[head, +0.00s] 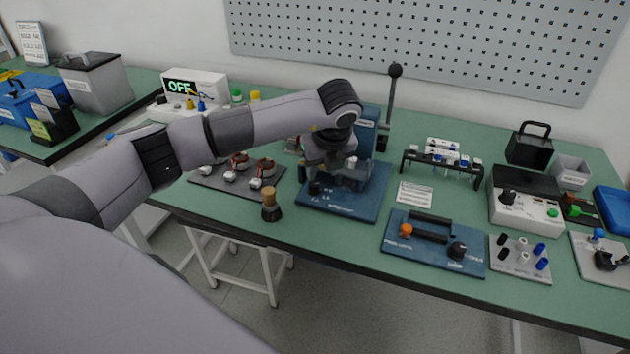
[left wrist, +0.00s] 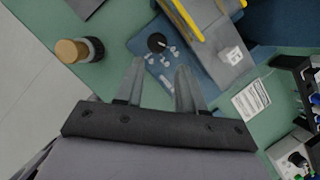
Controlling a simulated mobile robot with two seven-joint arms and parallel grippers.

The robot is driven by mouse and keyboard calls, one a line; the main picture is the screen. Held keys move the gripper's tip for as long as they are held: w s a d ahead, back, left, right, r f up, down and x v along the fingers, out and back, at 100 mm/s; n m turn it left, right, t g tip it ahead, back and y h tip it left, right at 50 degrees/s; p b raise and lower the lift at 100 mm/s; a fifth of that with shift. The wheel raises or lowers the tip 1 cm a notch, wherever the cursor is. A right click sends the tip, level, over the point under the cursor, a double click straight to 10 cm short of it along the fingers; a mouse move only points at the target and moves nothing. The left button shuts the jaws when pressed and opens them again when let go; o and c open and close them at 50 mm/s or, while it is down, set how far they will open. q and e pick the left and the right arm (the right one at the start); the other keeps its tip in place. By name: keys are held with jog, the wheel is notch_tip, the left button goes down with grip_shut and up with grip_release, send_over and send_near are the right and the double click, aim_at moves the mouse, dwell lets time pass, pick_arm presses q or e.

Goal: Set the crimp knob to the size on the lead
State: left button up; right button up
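The lever press has a blue base (head: 345,207) and a black-balled lever (head: 395,72). A round black knob (head: 314,187) sits at the base's front left corner. In the left wrist view the knob (left wrist: 156,42) has pale marks beside it, too small to read. My left gripper (head: 335,172) is over the base and hides part of the press. In the left wrist view its fingers (left wrist: 160,70) are apart and empty, with the knob beyond the tips. A small white block with dark marks (left wrist: 232,55) is on the press. I cannot make out a lead or its size. My right gripper is out of view.
A wooden-topped black stamp (head: 270,204) stands near the table's front edge, left of the press. A dark tray of parts (head: 213,182) lies behind it. A printed card (head: 415,194) and a blue plate with an orange ball (head: 430,262) lie right of the press.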

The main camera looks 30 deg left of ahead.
aim_at(314, 184)
pick_arm(q)
jog(key=x, duration=0.4)
jog(key=a+p+x, duration=0.1)
jog(key=x, duration=0.2)
jog(key=shift+r, duration=0.1)
jog(key=shift+d, duration=0.1)
grip_shut()
